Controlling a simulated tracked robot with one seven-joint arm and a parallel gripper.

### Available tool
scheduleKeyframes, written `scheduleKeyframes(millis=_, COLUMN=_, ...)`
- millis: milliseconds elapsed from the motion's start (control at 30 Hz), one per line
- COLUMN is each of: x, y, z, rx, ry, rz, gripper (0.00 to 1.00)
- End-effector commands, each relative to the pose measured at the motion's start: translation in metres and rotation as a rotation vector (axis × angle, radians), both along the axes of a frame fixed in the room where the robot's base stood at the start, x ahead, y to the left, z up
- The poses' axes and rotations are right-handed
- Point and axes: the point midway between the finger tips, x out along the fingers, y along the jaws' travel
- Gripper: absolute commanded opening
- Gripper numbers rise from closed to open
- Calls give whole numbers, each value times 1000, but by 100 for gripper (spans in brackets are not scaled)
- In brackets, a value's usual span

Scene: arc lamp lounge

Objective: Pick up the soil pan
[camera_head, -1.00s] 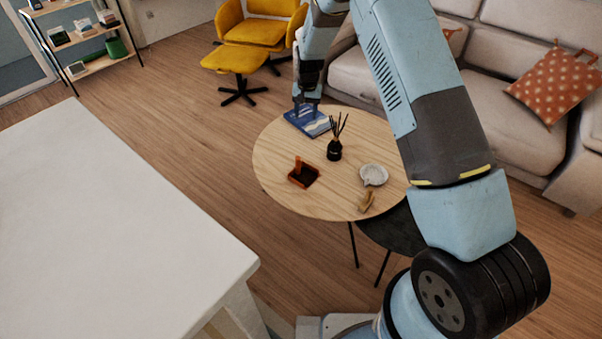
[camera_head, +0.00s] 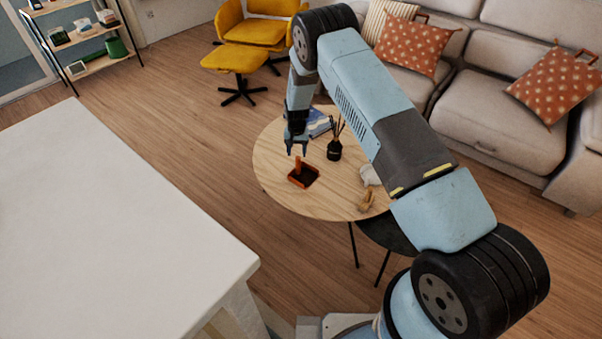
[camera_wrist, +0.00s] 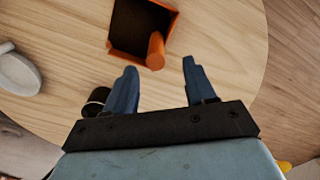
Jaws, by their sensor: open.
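The soil pan (camera_head: 305,178) is a small orange pan with a dark inside and a stubby orange handle. It sits on the round wooden table (camera_head: 275,172). In the wrist view the pan (camera_wrist: 139,45) is at the top centre, its handle (camera_wrist: 156,50) pointing down toward my fingers. My gripper (camera_head: 297,150) is just above and behind the pan's handle in the head view. In the wrist view my gripper (camera_wrist: 160,85) is open and empty, its blue-grey fingers apart, with the handle lying beyond the gap between them.
A black reed diffuser (camera_head: 335,149) stands right of the pan, with a blue book (camera_head: 318,122) behind. A pale dish (camera_head: 369,176), partly behind my arm, and a small tan object (camera_head: 367,199) are at the table's right. A white countertop (camera_head: 100,220) fills the left foreground.

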Motion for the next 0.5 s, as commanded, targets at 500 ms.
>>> scheduleKeyframes(millis=500, x=-4, y=-5, z=-41, rx=-1, ry=2, rz=1, gripper=55)
